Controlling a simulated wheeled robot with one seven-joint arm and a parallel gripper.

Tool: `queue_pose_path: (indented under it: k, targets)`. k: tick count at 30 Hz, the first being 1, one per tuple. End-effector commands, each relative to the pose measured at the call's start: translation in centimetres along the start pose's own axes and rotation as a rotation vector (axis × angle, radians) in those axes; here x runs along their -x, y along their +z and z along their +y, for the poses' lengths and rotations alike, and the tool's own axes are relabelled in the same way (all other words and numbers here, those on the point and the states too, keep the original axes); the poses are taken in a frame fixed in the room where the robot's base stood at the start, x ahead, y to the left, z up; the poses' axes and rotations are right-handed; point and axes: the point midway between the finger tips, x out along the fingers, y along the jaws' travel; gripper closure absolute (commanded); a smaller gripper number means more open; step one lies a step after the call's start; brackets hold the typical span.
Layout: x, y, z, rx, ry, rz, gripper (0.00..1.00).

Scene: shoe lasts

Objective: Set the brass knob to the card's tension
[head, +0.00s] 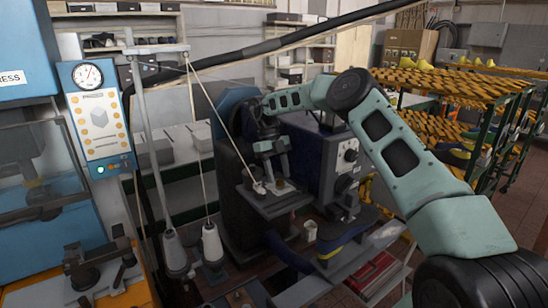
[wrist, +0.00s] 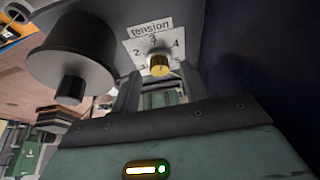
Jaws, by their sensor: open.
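The brass knob (wrist: 159,65) sits on a white dial plate (wrist: 137,47) marked "tension", with 2, 3 and 4 readable around it in the wrist view. Which number the knob points to is too small to tell. My gripper (wrist: 158,79) is open, its two dark fingers spread just short of the knob, which shows between and beyond their tips. I cannot tell whether they touch it. In the head view my gripper (head: 272,160) hangs over the dark machine's front ledge. I cannot make out a card giving a tension.
A dark cylindrical part (wrist: 72,55) stands close left of the dial in the wrist view. In the head view, thread cones (head: 212,243) and a thread stand are left of the machine (head: 240,210). A rack with yellow lasts (head: 450,85) stands right.

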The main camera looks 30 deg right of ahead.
Motion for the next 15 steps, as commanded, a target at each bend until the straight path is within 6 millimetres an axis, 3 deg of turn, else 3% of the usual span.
queue_pose_path:
  k: [9, 15]
  targets:
    - [5.1, 0.2, 0.1, 0.0, 0.001, -0.006, 0.55]
    - [7.5, 0.1, 0.1, -0.001, 0.001, -0.005, 0.55]
